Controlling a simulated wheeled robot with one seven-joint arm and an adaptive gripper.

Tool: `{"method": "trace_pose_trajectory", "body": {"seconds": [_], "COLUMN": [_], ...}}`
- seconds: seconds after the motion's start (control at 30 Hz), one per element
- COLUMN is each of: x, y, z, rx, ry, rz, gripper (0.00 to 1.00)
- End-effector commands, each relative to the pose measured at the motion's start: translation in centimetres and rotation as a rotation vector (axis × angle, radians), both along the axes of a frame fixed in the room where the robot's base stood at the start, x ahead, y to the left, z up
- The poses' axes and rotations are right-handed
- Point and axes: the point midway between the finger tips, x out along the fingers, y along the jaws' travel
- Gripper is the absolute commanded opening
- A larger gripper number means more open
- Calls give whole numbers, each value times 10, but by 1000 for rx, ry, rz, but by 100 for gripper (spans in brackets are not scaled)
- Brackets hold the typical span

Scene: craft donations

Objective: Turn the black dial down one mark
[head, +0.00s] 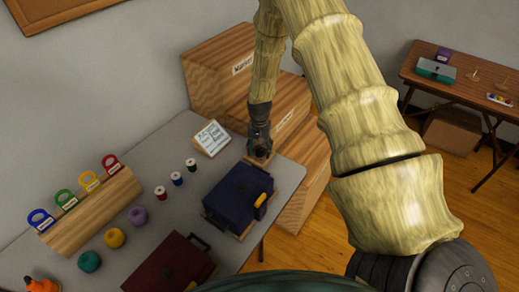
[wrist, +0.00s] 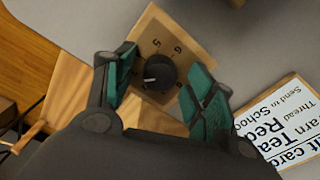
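The black dial (wrist: 160,72) is a round knob on a tan plate (wrist: 172,32) with printed marks around it. A short pale pointer line on the knob points toward the left and slightly down in the wrist view; I cannot read for sure which mark it meets. My gripper (wrist: 161,66) is open, with one green-padded finger on each side of the dial and a visible gap on both sides. In the head view my gripper (head: 260,152) points down over the plate at the table's far right corner and hides the dial there.
Small thread spools (head: 177,179) stand to the left. Wooden boxes (head: 222,65) are behind the grey table (head: 140,165).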

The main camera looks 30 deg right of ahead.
Motion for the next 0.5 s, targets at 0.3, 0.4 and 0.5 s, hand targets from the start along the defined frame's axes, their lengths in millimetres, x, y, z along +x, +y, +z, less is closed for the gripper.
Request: {"method": "trace_pose_trajectory", "body": {"seconds": [0.3,0.4,0.5], "x": [0,1,1], "y": [0,0,0], "z": [8,20,35], "rx": [-1,0,1], "ry": [-1,-1,-2], "rz": [0,0,1], "gripper": [55,55,55]}}
